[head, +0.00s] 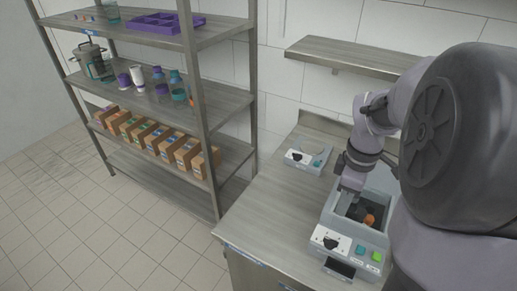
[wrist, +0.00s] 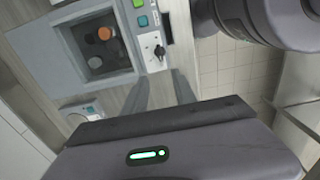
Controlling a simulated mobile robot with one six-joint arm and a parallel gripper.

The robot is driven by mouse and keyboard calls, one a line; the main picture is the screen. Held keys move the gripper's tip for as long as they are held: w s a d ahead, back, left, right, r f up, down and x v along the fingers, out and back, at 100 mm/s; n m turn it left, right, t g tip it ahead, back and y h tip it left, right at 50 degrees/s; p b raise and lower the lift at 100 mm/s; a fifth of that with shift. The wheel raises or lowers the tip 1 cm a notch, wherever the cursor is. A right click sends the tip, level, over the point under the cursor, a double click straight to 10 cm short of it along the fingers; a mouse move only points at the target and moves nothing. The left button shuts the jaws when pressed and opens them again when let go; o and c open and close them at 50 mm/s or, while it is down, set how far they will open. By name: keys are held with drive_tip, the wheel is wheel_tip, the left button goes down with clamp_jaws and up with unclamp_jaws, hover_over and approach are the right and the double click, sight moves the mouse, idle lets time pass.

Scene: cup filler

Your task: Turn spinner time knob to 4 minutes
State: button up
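A grey box-shaped machine (head: 377,233) stands on the steel counter, with an open well holding dark contents and an orange-topped item. Its black dial knob (head: 330,243) sits on a white panel at the front left; the knob also shows in the wrist view (wrist: 159,51). My gripper (wrist: 161,82) is open and empty, its two fingers apart and pointing toward the knob, which appears just beyond the tips. A smaller white device with a black knob (head: 297,157) stands farther back on the counter. I cannot tell which device is the spinner, nor read either knob's setting.
Green and teal buttons (head: 367,252) are beside the machine's knob. The counter (head: 262,205) is clear to the left. A metal shelf rack (head: 205,107) with bottles, a purple rack and cardboard boxes stands at the left. A wall shelf (head: 350,55) hangs behind.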

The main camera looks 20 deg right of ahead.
sight(332, 240)
drive_tip(key=f+b, duration=0.3)
drive_tip(key=f, duration=0.5)
drive_tip(key=f+b, duration=0.4)
drive_tip(key=f, duration=0.5)
drive_tip(key=shift+s+d+f, duration=0.15)
drive_tip(key=shift+s+f, duration=0.05)
drive_tip(key=shift+f, duration=0.1)
clamp_jaws()
